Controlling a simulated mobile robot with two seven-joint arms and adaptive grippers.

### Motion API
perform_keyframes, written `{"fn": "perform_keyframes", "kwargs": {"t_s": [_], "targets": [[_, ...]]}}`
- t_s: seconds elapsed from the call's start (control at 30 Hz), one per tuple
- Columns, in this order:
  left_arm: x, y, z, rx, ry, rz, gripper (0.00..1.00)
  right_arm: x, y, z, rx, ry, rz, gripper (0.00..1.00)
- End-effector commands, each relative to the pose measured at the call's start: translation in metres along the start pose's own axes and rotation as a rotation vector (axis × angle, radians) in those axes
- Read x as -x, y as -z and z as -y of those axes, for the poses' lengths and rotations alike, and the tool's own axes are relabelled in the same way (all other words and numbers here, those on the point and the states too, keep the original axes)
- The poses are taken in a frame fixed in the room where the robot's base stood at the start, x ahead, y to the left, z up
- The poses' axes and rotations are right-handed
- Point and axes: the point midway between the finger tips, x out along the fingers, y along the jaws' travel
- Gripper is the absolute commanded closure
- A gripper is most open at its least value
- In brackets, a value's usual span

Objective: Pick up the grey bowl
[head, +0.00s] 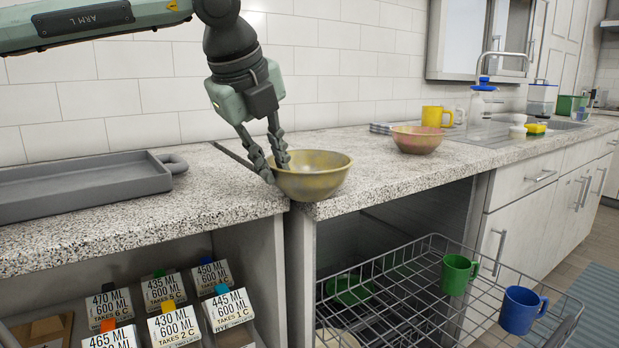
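A bowl (318,180) with a mottled, dull yellow and grey surface is at the counter's front edge, beside the seam between two counter sections. It is upright. I see no plainly grey bowl. My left gripper (277,175) reaches down from above at the bowl's left side. Its fingers are close together on the left rim, one outside and one on the inner side, and look shut on it. Whether the bowl's base touches the counter is hard to tell. My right gripper is not in view.
A pinkish-orange bowl (416,139) and a yellow mug (436,116) stand farther back. A grey tray (85,183) lies on the left counter. Below, an extended wire rack (430,300) holds green (457,274) and blue (521,310) mugs. Free counter lies right of the near bowl.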

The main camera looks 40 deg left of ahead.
Motion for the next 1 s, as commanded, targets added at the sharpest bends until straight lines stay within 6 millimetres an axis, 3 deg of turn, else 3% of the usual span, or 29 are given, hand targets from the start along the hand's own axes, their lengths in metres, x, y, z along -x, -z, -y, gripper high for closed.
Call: {"fn": "perform_keyframes", "kwargs": {"t_s": [0.1,0.3,0.5,0.63,1.0], "targets": [[-0.02,0.003,0.0,-0.001,-0.003,-0.004,0.86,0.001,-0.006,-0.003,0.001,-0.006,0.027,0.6],[-0.037,0.002,0.001,0.0,0.001,-0.001,0.86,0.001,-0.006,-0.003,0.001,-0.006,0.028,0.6],[-0.038,0.002,0.001,0.001,0.002,0.0,0.86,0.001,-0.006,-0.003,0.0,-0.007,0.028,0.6],[-0.038,0.002,0.001,0.001,0.002,0.0,1.0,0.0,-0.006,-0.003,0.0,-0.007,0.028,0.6],[-0.037,0.002,0.001,0.001,0.003,0.0,1.0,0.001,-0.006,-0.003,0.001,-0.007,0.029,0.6]]}}
